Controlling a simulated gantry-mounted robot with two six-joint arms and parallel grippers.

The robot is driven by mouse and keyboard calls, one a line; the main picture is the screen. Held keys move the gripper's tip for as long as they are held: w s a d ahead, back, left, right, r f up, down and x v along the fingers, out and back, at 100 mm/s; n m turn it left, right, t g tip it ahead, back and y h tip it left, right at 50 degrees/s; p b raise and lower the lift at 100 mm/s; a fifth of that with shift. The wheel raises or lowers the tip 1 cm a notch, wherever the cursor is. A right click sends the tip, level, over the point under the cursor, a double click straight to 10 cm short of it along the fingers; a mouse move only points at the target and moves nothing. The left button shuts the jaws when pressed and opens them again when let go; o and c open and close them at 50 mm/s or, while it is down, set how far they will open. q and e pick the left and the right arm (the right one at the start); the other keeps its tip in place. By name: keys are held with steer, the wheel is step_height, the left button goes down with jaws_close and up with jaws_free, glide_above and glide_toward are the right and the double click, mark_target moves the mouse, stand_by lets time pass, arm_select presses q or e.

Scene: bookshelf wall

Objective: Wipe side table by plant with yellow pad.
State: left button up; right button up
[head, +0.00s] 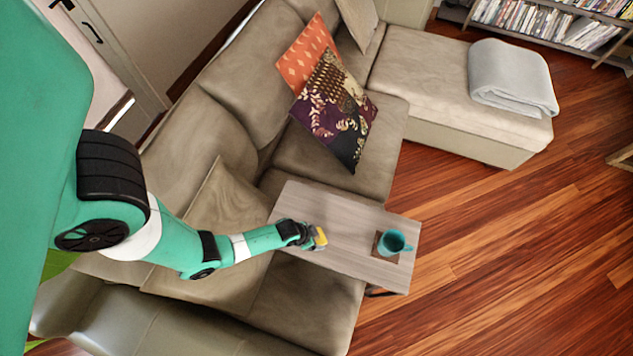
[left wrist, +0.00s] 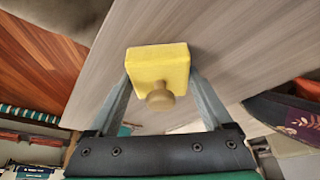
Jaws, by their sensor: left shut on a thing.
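My left gripper (head: 312,240) is shut on the yellow pad (head: 320,237) over the side table (head: 345,225). The table has a grey wood-grain top and stands against the sofa. In the left wrist view the pad (left wrist: 158,62) sits between the two fingers, with a round wooden knob toward me and its far side toward the tabletop (left wrist: 220,30). I cannot tell if the pad touches the top. My right gripper is not in view. A plant may be the green bit (head: 58,262) at the left edge, mostly hidden behind my arm.
A teal mug (head: 392,242) stands on a brown coaster (head: 380,252) at the table's right end. The beige sofa (head: 210,140) wraps the table's left side, with patterned cushions (head: 335,108) behind it. A folded grey blanket (head: 512,75) lies on the chaise.

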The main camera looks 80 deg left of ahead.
arm_select(q)
steer(key=r, duration=0.1)
steer(key=r+p, duration=0.2)
steer(key=r, duration=0.1)
steer(key=shift+w+a+r, duration=0.1)
steer(key=shift+a, duration=0.15)
step_height(320, 180, up, 4)
steer(key=p, duration=0.4)
steer(key=shift+d+r, duration=0.1)
